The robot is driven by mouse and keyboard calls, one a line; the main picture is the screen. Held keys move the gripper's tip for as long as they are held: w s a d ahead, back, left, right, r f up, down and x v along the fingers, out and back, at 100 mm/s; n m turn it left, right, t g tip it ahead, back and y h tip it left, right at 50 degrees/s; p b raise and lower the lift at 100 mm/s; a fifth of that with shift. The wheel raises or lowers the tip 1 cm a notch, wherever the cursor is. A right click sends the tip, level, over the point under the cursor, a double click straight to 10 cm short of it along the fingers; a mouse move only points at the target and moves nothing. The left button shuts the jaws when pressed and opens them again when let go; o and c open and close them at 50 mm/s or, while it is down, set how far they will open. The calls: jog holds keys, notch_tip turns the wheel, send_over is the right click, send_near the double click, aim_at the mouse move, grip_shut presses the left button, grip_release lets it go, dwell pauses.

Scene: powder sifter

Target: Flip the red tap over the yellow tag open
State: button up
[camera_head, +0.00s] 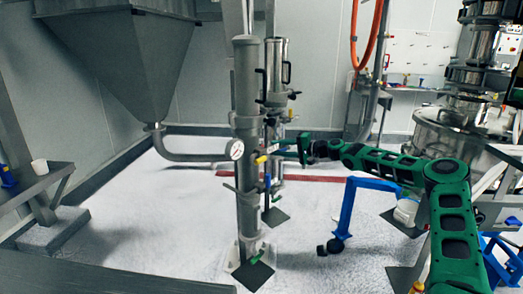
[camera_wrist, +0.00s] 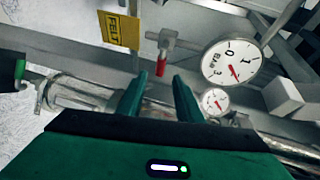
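The yellow tag (camera_wrist: 118,30) with dark lettering hangs at the upper left of the wrist view. It also shows as a small yellow patch on the upright pipe in the head view (camera_head: 261,159). The red tap (camera_wrist: 161,67) is a small red handle on a grey metal fitting, just right of the tag in the wrist view. I cannot make it out clearly in the head view. My gripper (camera_wrist: 157,88) has its two green fingers apart with nothing between them. The red handle appears beyond the gap, not touching the fingers. In the head view my gripper (camera_head: 302,148) is right of the pipe.
A large round gauge (camera_wrist: 231,62) and a smaller gauge (camera_wrist: 214,102) lie right of the tap. A green handle (camera_wrist: 19,70) is at the left. The upright grey pipe (camera_head: 246,90) stands close to my gripper. A blue frame (camera_head: 348,205) stands below my arm.

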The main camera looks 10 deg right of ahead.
jog(key=x, duration=0.8)
jog(key=shift+w+a+f, duration=0.1)
jog(key=shift+w+a, duration=0.1)
jog(key=shift+a, duration=0.05)
grip_shut()
jog(key=shift+d, duration=0.1)
